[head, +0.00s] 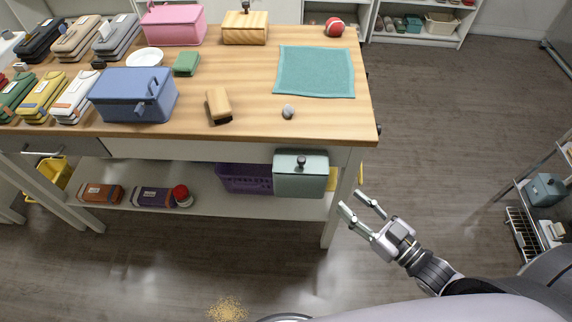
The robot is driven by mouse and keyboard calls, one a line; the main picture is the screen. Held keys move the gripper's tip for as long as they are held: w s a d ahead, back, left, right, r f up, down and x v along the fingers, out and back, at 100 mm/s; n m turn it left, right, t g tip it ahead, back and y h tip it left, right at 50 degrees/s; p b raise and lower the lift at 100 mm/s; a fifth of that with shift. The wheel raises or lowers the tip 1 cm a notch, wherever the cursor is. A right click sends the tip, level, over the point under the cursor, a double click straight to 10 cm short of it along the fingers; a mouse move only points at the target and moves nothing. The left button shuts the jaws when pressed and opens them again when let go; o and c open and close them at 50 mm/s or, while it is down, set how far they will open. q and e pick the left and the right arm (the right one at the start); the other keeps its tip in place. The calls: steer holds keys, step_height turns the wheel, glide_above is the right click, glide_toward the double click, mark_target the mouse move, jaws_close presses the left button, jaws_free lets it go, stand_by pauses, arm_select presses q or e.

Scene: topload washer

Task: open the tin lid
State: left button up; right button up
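Several lidded boxes could be the tin; I cannot tell which one it is. A blue box (133,95) with a handle stands on the table's front left, its lid shut. A pink box (174,25) and a wooden box (245,28) with a dark knob stand at the back, both shut. A mint-green box (300,175) with a dark knob sits on the lower shelf, its lid shut. My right gripper (350,200) is open and empty, in front of the table's right leg, apart from every box. My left gripper is out of view.
The wooden table (330,122) holds a teal cloth (315,72), a red ball (334,27), a white bowl (145,57), a brush-like block (218,105) and several cases. A purple basket (245,179) is on the lower shelf. A rack stands at right. Floor right of the table is clear.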

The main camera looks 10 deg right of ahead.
steer(key=r, duration=0.1)
glide_toward(302, 159)
steer(key=p+x, duration=0.2)
steer(key=x, duration=0.8)
steer(key=shift+w+a+f, duration=0.1)
steer(key=shift+f, duration=0.05)
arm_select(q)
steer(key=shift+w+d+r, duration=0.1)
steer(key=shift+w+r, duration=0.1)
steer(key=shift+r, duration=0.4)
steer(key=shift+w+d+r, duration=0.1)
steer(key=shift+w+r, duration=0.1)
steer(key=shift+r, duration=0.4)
arm_select(e)
steer(key=shift+c, duration=0.6)
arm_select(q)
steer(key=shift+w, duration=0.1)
arm_select(e)
jaws_close()
